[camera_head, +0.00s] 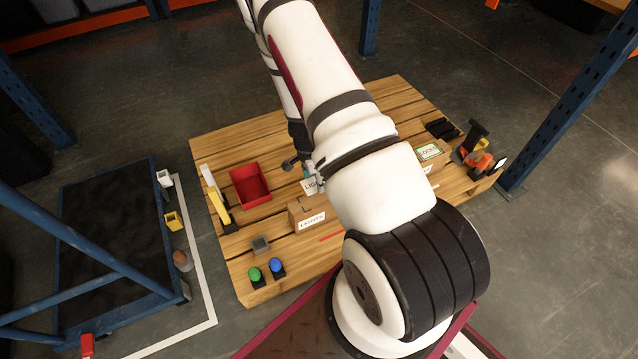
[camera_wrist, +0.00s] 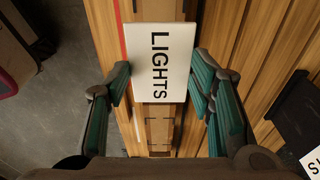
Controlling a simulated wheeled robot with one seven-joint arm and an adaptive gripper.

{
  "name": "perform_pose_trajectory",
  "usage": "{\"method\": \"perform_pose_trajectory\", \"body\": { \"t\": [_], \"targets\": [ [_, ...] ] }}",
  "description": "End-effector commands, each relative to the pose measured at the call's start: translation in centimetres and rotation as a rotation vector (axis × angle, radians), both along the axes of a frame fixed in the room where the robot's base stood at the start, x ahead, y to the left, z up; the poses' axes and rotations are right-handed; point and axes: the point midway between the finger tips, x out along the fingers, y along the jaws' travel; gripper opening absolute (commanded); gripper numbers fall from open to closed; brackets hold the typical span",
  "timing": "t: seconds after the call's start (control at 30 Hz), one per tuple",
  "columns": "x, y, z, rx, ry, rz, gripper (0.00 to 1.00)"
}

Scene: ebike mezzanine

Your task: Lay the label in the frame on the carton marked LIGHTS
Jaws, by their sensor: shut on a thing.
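My gripper (camera_head: 308,172) is shut on the label (camera_wrist: 160,62), a white card with LIGHTS in black. The fingers hold the card by its two side edges in the wrist view; the card also shows in the head view (camera_head: 311,187), partly hidden by my arm. The carton marked LIGHTS (camera_head: 297,211) is brown and stands on the pallet, just below the label in the head view. In the wrist view, a brown surface with dark corner marks (camera_wrist: 159,130) shows beyond the card, partly covered by it. The label appears held above the pallet, apart from the carton.
The wooden pallet (camera_head: 225,147) also bears a red bin (camera_head: 250,187), a small grey box (camera_head: 260,244), green (camera_head: 254,274) and blue (camera_head: 277,266) domes, and a carton with a green-framed LOCKS label (camera_head: 430,152). Blue rack posts (camera_head: 572,105) stand around. My arm hides the pallet's middle.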

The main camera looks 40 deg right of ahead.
Motion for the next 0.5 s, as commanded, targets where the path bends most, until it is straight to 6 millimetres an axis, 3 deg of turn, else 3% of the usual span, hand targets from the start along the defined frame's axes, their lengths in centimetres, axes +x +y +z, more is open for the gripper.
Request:
{"method": "perform_pose_trajectory", "body": {
  "t": [0.5],
  "targets": [
    [-0.01, 0.04, -0.83, 0.001, 0.002, -0.001, 0.38]
  ]
}}
